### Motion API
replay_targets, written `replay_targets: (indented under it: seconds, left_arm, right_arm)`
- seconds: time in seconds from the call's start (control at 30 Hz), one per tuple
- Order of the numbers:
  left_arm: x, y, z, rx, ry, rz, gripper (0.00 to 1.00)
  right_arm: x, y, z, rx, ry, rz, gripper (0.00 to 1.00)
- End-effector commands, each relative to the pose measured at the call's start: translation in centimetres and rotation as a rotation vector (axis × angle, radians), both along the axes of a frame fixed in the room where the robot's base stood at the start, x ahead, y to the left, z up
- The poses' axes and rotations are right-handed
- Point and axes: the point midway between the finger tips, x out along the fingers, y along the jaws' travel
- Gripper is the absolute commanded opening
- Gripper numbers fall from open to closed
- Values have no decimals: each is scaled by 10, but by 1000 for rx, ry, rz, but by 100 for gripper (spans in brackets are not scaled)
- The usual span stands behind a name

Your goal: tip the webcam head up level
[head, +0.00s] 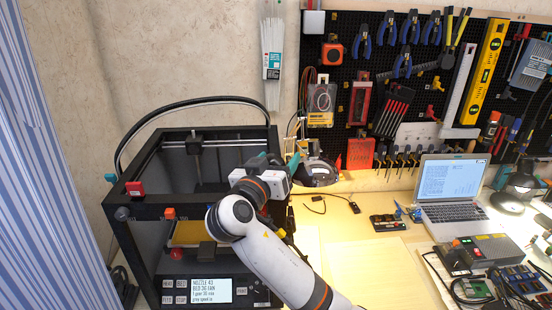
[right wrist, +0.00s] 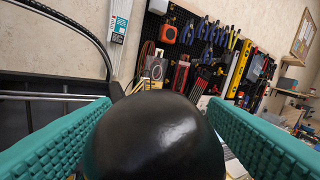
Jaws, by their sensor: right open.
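A smooth black rounded thing (right wrist: 158,140), which I take to be the webcam head, fills the lower middle of the right wrist view. It sits between the two teal fingers of my right gripper (head: 276,163). The fingers are spread wide, one on each side of it; whether either touches it I cannot tell. Its lens and mount do not show, so its tilt cannot be read. My left gripper is out of view.
A round lamp or magnifier head (head: 322,174) stands just right of the gripper. The tool-filled pegboard (head: 343,85) is behind. A laptop (head: 452,180), a grey box with a red knob (head: 488,248) and circuit boards lie to the right. The table middle (head: 365,262) is mostly clear.

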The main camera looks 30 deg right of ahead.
Motion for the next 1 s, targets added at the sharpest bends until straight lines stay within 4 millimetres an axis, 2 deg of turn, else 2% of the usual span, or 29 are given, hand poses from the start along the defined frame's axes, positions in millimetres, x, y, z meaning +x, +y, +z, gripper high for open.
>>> replay_targets:
  seconds: [0.17,0.4,0.47,0.77,1.0]
  left_arm:
    - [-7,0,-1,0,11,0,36]
    - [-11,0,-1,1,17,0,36]
    - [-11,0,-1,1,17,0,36]
    - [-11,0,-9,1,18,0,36]
    - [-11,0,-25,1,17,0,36]
  right_arm:
    - [0,0,-1,0,0,0,68]
    - [0,0,0,0,0,0,31]
    - [0,0,0,0,0,0,24]
    - [-1,0,-2,46,-28,1,24]
    - [-3,-3,-3,177,-108,2,24]
